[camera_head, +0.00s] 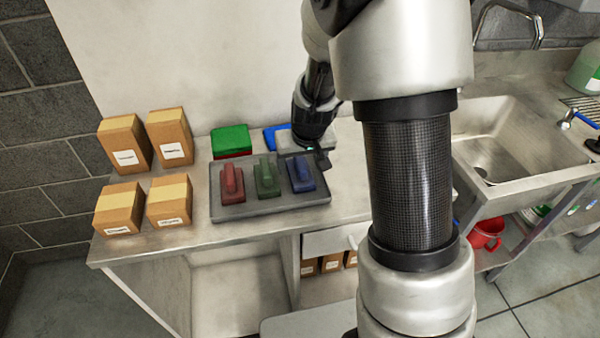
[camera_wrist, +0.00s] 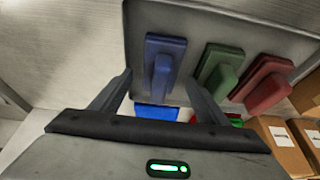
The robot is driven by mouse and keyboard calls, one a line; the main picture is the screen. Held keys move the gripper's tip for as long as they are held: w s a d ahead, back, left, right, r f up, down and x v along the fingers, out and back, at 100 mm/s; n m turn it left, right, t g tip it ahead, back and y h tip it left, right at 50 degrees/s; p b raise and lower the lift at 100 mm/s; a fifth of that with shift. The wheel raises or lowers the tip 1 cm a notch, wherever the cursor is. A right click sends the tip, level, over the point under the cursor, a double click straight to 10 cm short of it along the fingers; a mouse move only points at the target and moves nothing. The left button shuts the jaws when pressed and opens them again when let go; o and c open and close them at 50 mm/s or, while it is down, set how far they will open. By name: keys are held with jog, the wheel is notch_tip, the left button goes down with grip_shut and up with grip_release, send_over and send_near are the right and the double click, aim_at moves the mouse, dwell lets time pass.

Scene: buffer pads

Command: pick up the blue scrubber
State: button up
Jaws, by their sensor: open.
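The blue scrubber (camera_head: 301,177) lies at the right end of the grey tray (camera_head: 262,208), handle up. In the wrist view the blue scrubber (camera_wrist: 180,48) appears ahead of my gripper (camera_wrist: 160,80), roughly lined up between the two spread fingers. My gripper is open, with nothing between its fingers. In the head view my gripper (camera_head: 316,153) is above the back right of the tray, close to the blue scrubber, and its fingers are hard to make out. I cannot tell its exact height above the scrubber.
A green scrubber (camera_head: 267,180) and a red scrubber (camera_head: 231,184) share the tray. Green-topped pads (camera_head: 230,138) and a blue pad (camera_head: 270,137) lie behind it. Several cardboard boxes (camera_head: 118,208) stand at left. A sink (camera_head: 495,150) is at right.

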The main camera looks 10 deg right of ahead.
jog(key=shift+w+f, duration=0.25)
jog(key=shift+f, duration=0.35)
jog(key=c, duration=1.2)
